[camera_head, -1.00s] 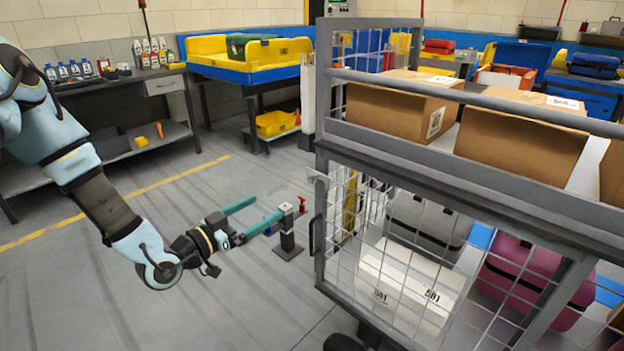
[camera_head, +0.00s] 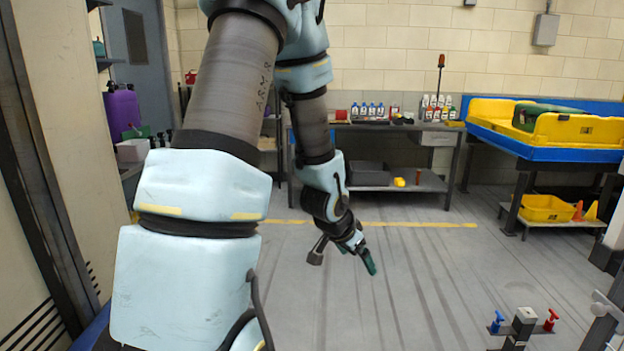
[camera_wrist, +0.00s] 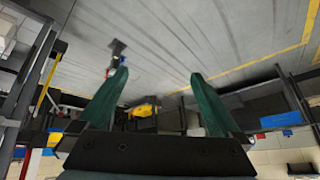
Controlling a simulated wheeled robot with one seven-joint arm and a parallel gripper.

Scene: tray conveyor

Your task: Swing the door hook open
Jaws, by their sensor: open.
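My gripper (camera_head: 366,258) hangs over the grey floor in the middle of the head view, with nothing between its green fingers. The wrist view also shows my gripper (camera_wrist: 158,82), its fingers spread wide apart and empty. Only a corner of the grey cage trolley (camera_head: 598,328) shows at the bottom right of the head view. A small light grey piece (camera_head: 604,306) juts from that corner; I cannot tell whether it is the door hook. My gripper is well left of the trolley and apart from it. In the wrist view a grey frame stands at the left, with no hook clear.
A low post with blue and red handles (camera_head: 523,321) stands on the floor left of the trolley. A workbench (camera_head: 385,128) with bottles is at the back. A blue and yellow table (camera_head: 540,150) is at the back right. Open floor lies between.

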